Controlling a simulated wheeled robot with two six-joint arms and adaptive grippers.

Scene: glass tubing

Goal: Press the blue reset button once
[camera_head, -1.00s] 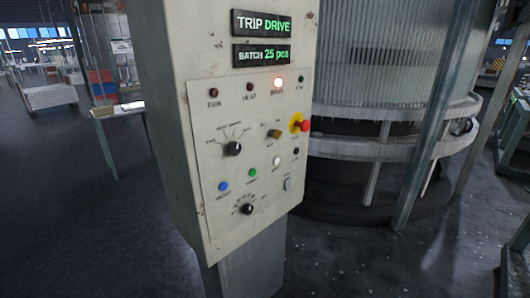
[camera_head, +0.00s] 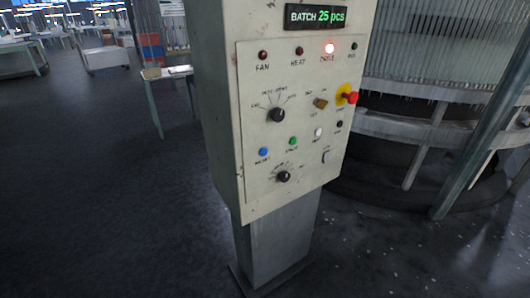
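The blue reset button (camera_head: 263,152) is at the lower left of the pale control panel (camera_head: 255,190), with a "RESET" label beneath it. A green button (camera_head: 292,141) and a white button (camera_head: 318,132) sit to its right. A black rotary knob (camera_head: 283,176) is below and to the right of it, and another black selector knob (camera_head: 277,115) is above. Nothing covers the blue button. Neither of my grippers shows in the head view.
The panel box stands on a grey post (camera_head: 275,245). A red emergency-stop knob on a yellow base (camera_head: 345,95) sticks out at the panel's right. Floor at left is open.

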